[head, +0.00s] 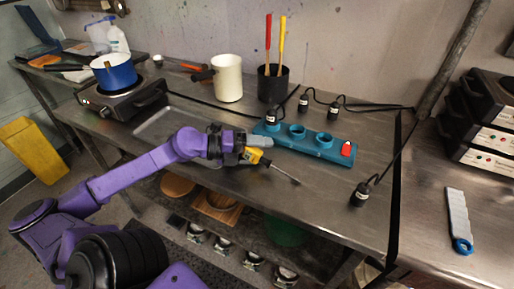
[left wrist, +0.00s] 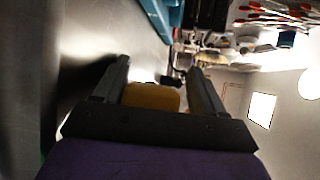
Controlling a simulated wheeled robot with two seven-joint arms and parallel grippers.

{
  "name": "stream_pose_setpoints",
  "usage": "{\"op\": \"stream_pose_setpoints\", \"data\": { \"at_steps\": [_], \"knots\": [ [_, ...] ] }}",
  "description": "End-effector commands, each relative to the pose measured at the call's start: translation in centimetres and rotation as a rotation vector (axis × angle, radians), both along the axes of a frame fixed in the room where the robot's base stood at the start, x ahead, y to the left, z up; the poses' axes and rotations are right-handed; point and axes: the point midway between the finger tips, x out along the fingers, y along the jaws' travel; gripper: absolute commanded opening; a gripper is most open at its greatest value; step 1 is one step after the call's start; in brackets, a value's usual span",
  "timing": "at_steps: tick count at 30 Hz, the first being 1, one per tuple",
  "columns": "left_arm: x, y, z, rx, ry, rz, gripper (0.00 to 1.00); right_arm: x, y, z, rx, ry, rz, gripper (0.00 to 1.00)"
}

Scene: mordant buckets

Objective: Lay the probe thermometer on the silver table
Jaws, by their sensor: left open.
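The probe thermometer (head: 252,156) has a yellow body and a thin dark metal probe pointing right and toward the front. It is at my left gripper (head: 247,148), over the silver metal table (head: 320,205). In the left wrist view, my left gripper (left wrist: 158,68) has its two dark fingers apart, with the thermometer's yellow-orange body (left wrist: 152,97) between them. I cannot tell whether the thermometer rests fully on the tabletop. The gripper hides part of its body. My right gripper is not in view.
A blue rack (head: 318,147) with round holes stands just behind the gripper. A black plug (head: 360,194) on a cable is to the right. A white container (head: 228,78), a black pot (head: 273,84) and a blue pan (head: 115,72) stand further back. The table's front edge is close.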

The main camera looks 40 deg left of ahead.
Motion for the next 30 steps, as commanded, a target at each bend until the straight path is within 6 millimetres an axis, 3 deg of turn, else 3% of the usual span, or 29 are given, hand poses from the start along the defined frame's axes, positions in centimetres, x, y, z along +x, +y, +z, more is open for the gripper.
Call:
{"op": "stream_pose_setpoints", "data": {
  "at_steps": [5,16,30],
  "knots": [
    [-1.5,1.4,-0.2,-0.005,0.011,0.004,0.83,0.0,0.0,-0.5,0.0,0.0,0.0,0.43],
    [-7.0,6.3,2.2,-0.001,0.002,0.002,0.83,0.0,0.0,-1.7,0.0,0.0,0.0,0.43],
    [-7.6,6.8,2.7,0.001,-0.001,0.0,0.83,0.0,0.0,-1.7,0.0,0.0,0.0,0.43]
  ]
}}
